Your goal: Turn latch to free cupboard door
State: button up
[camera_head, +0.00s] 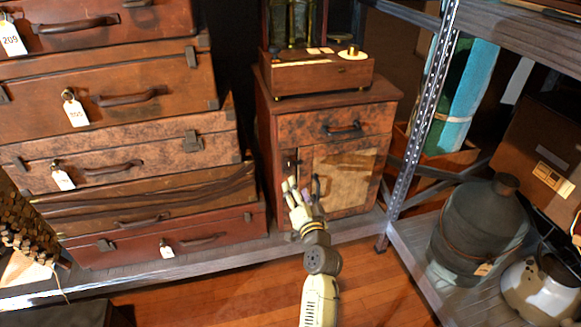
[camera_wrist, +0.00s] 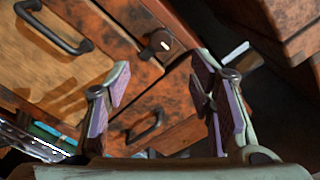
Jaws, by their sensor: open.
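The wooden cupboard (camera_head: 284,125) stands in the middle, with a drawer above and a shut door (camera_head: 350,175) below. The door has a pale panel and a dark handle (camera_head: 316,186), also seen at the upper left of the wrist view (camera_wrist: 55,27). The latch (camera_wrist: 157,45) is a dark plate with a small pale piece, on the frame beside the door. My gripper (camera_head: 293,186) is in front of the cupboard near the door's left edge. In the wrist view my gripper (camera_wrist: 160,63) is open and empty; the latch shows beyond its fingertips, between them.
Stacked suitcases (camera_head: 150,155) with tags stand left of the cupboard. A wooden device (camera_head: 318,76) sits on top of it. A metal shelf post (camera_head: 420,125) rises close on the right, with a large grey jug (camera_head: 480,225) beyond. The wooden floor in front is largely clear.

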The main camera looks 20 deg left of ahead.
aim_at(289, 166)
jog(key=p+x, duration=0.1)
jog(key=x, duration=0.9)
jog(key=shift+w+a+p, duration=0.15)
jog(key=shift+w+p, duration=0.05)
jog(key=shift+p, duration=0.1)
jog(key=c, duration=1.2)
jog(key=shift+o, duration=0.2)
